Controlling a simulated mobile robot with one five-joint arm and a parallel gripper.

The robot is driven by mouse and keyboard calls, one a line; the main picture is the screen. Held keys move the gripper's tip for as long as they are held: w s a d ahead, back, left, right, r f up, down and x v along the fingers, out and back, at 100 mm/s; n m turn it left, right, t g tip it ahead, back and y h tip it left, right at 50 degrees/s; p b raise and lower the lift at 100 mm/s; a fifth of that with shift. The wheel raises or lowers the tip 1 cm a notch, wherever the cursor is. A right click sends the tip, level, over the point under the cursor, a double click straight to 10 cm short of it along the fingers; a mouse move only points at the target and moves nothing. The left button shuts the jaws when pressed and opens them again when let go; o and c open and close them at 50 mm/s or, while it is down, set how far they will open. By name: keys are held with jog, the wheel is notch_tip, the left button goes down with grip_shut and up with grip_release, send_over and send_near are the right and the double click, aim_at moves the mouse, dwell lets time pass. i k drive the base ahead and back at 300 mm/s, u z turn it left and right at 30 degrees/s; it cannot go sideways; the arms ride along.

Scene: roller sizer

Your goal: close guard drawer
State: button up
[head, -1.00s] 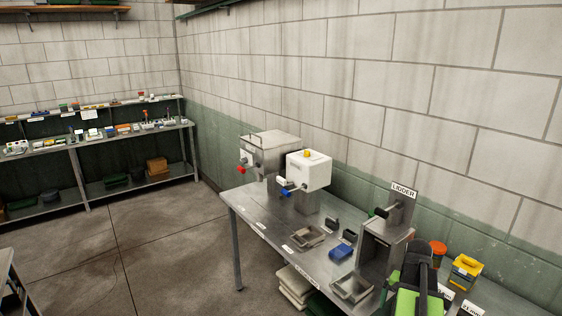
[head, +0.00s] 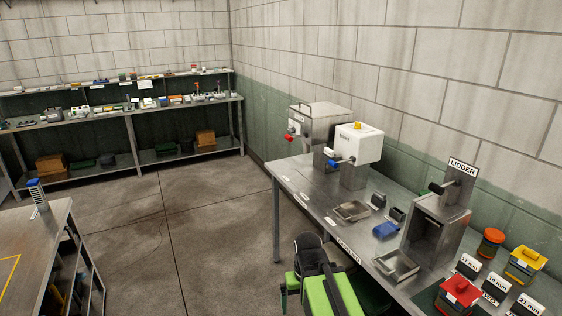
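No part in view is plainly marked as a guard drawer. On the metal bench (head: 300,185) stand a grey metal machine (head: 322,122) with a red knob, and a white box-shaped machine (head: 360,143) with a blue-tipped handle and a yellow button on top. Nearer, a grey stand labelled LIDDER (head: 436,225) has an open front, with a shallow metal tray (head: 397,266) before it. Whether any drawer there is open is too small to tell. My black and green arm shows at the bottom centre, in front of the bench edge. I cannot make out the gripper's fingers.
A blue block (head: 386,230) and a shallow tray (head: 352,211) lie on the bench. Red (head: 458,294) and yellow (head: 524,263) boxes and size labels stand at right. Another table (head: 38,222) is at left. Floor (head: 150,215) between is clear; loaded shelves line the back.

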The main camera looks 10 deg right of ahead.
aim_at(396, 265)
jog(key=u, duration=0.3)
jog(key=k, duration=1.05)
jog(key=u, duration=0.6)
jog(key=i, duration=0.85)
jog(key=u, duration=0.7)
jog(key=i, duration=0.65)
jog(key=u, duration=0.6)
